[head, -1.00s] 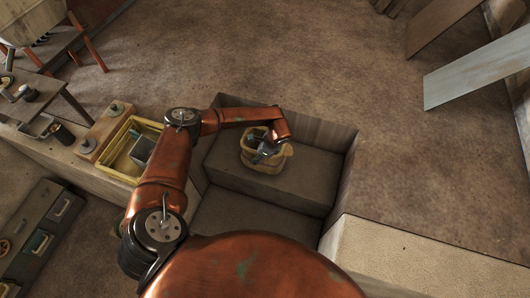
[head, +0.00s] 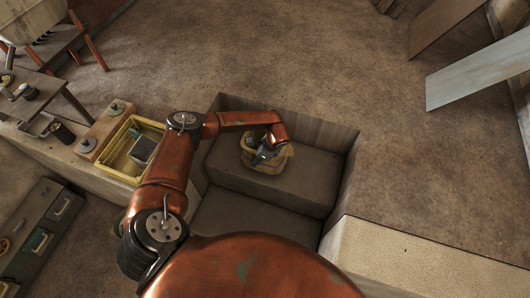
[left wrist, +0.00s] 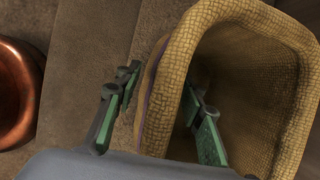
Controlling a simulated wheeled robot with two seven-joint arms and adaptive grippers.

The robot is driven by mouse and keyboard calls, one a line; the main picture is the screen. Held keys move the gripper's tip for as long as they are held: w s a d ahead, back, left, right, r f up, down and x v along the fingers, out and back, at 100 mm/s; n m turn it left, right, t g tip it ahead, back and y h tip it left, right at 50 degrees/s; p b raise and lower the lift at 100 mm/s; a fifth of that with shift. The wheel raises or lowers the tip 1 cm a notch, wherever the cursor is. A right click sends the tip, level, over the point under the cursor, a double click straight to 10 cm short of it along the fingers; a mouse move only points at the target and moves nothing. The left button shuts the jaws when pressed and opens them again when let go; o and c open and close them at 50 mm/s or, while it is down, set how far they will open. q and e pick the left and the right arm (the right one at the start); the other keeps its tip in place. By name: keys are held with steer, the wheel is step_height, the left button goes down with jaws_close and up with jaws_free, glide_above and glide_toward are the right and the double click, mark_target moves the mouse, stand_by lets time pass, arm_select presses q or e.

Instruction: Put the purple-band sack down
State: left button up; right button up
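The purple-band sack (head: 271,165) is a tan woven sack with an open mouth. It stands upright on the raised step (head: 225,170) inside the wooden-walled bay, and looks to rest on it. In the left wrist view the sack (left wrist: 250,85) fills the right side, and a thin purple strip shows on its outer side. My left gripper (head: 262,154) is at the sack's rim. In the left wrist view its green-padded fingers (left wrist: 158,123) are apart, one outside the sack and one inside its mouth, with gaps beside the wall. My right gripper is not in view.
Wooden walls (head: 290,118) enclose the bay, with a lower floor (head: 250,218) in front of the step. A yellow tray (head: 118,155) with a grey box stands left of my arm. A pale ledge (head: 410,258) lies at right. The step has free room right of the sack.

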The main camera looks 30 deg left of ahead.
arm_select(q)
steer(key=shift+c, duration=0.7)
jaws_close()
steer(key=shift+r, duration=0.1)
